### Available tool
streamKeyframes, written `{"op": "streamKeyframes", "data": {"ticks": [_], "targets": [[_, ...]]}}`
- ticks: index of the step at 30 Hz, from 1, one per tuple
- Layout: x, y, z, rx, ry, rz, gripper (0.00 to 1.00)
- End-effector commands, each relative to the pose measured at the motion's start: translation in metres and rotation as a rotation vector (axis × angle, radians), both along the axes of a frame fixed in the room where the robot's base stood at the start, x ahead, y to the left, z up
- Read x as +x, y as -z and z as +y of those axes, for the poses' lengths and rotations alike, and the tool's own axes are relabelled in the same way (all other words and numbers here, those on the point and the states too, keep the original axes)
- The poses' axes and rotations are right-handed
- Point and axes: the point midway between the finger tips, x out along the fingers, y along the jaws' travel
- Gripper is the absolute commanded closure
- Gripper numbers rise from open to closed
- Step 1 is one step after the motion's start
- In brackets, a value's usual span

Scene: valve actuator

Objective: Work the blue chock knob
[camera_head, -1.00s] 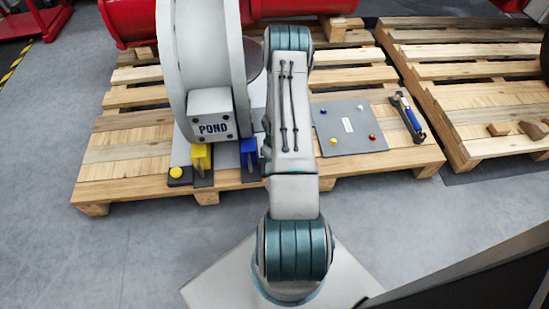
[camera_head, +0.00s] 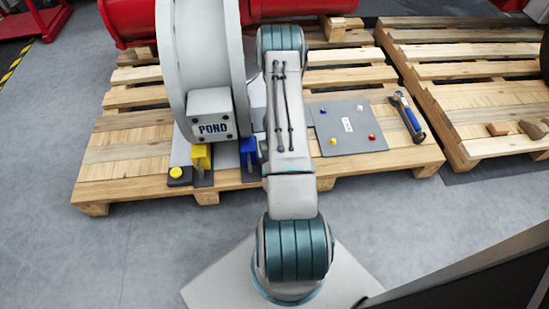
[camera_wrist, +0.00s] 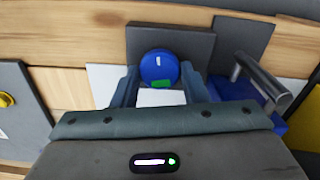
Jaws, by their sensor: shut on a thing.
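The blue chock knob (camera_wrist: 159,67) is a round blue cap with a short white mark and a green patch, in the wrist view. It stands in front of a dark grey plate (camera_wrist: 190,45). My gripper (camera_wrist: 160,80) has one finger on each side of the knob and is shut on it. In the head view my own arm hides both the gripper and the knob. A blue block with a metal bar handle (camera_wrist: 262,80) stands to the right of the knob in the wrist view. A blue block (camera_head: 248,148) also shows left of my arm in the head view.
The large pale wheel-shaped housing marked POND (camera_head: 211,115) stands on a wooden pallet (camera_head: 120,155), with a yellow block (camera_head: 201,156) and a yellow button (camera_head: 176,173) at its front. Right of my arm lie a grey panel with coloured knobs (camera_head: 335,112) and a blue-handled tool (camera_head: 408,115).

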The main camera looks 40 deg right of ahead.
Motion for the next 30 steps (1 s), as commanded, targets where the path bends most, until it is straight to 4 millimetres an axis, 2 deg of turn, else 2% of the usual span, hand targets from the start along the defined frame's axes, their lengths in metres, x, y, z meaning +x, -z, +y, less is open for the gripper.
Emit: {"op": "streamKeyframes", "data": {"ticks": [1,9,10,12,23,26,30], "targets": [[0.006,-0.002,0.000,-0.004,-0.001,-0.012,0.83],[0.006,-0.002,0.000,-0.004,-0.002,-0.012,0.83],[0.006,-0.002,0.000,-0.004,-0.002,-0.012,0.57],[0.005,-0.002,0.000,-0.004,-0.002,-0.012,0.38],[0.001,-0.006,-0.002,-0.002,0.003,-0.005,0.38],[0.002,-0.019,-0.002,-0.002,0.002,-0.006,0.38],[0.002,-0.050,-0.001,-0.003,0.001,-0.006,0.38]]}}
